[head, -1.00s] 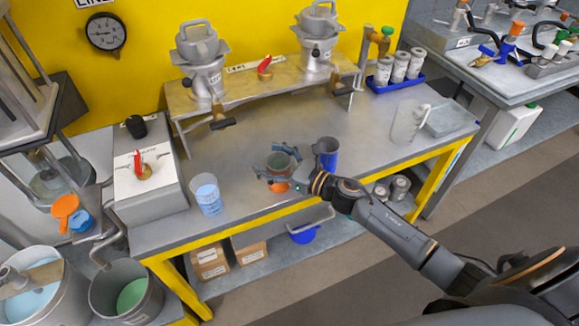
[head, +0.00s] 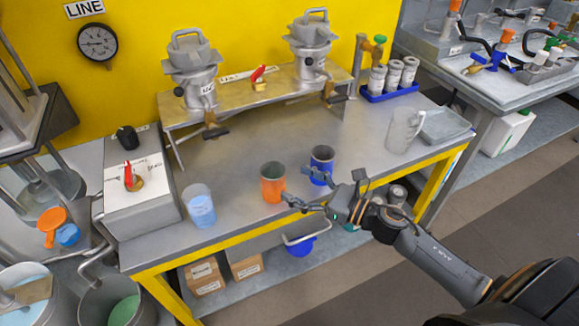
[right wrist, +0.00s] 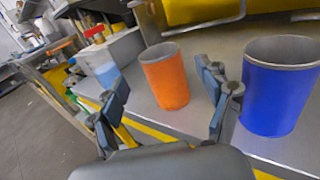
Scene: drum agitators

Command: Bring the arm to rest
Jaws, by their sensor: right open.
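My right gripper (head: 302,188) is open and empty at the front edge of the steel table (head: 235,150). In the right wrist view its two fingers (right wrist: 165,108) are spread apart. An orange cup (head: 272,188) stands upright on the table just beyond the fingers; it also shows in the right wrist view (right wrist: 165,78) between them, apart from both. A blue cup (head: 321,160) stands upright behind the gripper, and shows in the right wrist view (right wrist: 278,90) to the right of the fingers. My left gripper is not in view.
A clear beaker of blue liquid (head: 199,208) stands left of the orange cup. A raised shelf (head: 255,88) holds two metal vessels. A clear jug (head: 404,130) and a blue tray of cans (head: 390,92) are at the right. The table's middle is clear.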

